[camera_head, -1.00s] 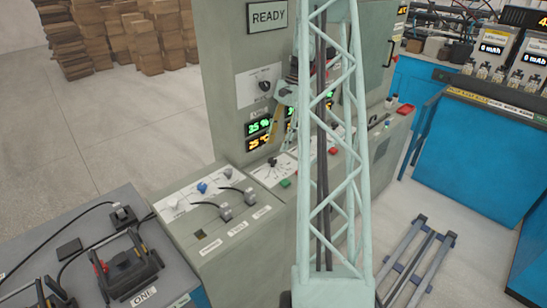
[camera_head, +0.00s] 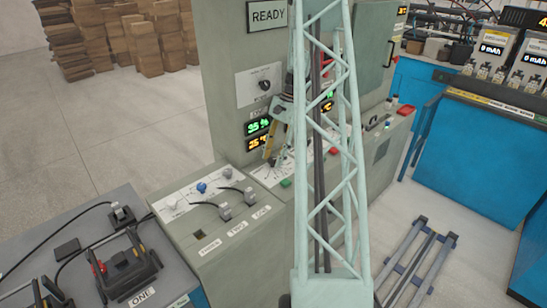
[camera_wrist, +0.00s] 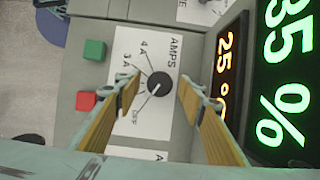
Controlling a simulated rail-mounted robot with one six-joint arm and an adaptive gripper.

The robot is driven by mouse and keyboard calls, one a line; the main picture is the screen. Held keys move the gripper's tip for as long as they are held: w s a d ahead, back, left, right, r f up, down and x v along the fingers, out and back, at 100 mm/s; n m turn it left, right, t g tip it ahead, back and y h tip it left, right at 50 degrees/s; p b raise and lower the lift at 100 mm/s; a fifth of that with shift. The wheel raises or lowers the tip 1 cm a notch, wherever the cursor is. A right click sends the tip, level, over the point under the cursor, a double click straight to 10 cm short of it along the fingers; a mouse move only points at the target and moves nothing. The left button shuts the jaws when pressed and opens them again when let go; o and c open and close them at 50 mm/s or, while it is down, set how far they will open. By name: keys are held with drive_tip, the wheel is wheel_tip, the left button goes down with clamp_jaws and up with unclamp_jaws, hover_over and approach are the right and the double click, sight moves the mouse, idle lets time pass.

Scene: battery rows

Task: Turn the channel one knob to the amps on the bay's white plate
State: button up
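In the wrist view a black round knob (camera_wrist: 160,84) sits on a white dial plate (camera_wrist: 125,70) printed AMPS, with 4 A, 3 A and OFF marks. Its pale pointer line points to the lower left, roughly toward OFF. My gripper (camera_wrist: 159,92) is open, with a wooden-faced finger on each side of the knob and a gap at both sides. In the head view my gripper (camera_head: 271,150) is low over the sloped console, partly behind my arm's lattice. Which channel this knob belongs to, and the bay's white plate, I cannot make out.
Green (camera_wrist: 94,50) and red (camera_wrist: 86,101) buttons lie left of the dial plate. Lit displays (camera_wrist: 282,80) reading 35 % stand to the right. In the head view the cabinet (camera_head: 225,60) rises behind, and cable plugs (camera_head: 225,212) stick up from the console.

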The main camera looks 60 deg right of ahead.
drive_tip(key=c, duration=0.8)
drive_tip(key=shift+c, duration=0.2)
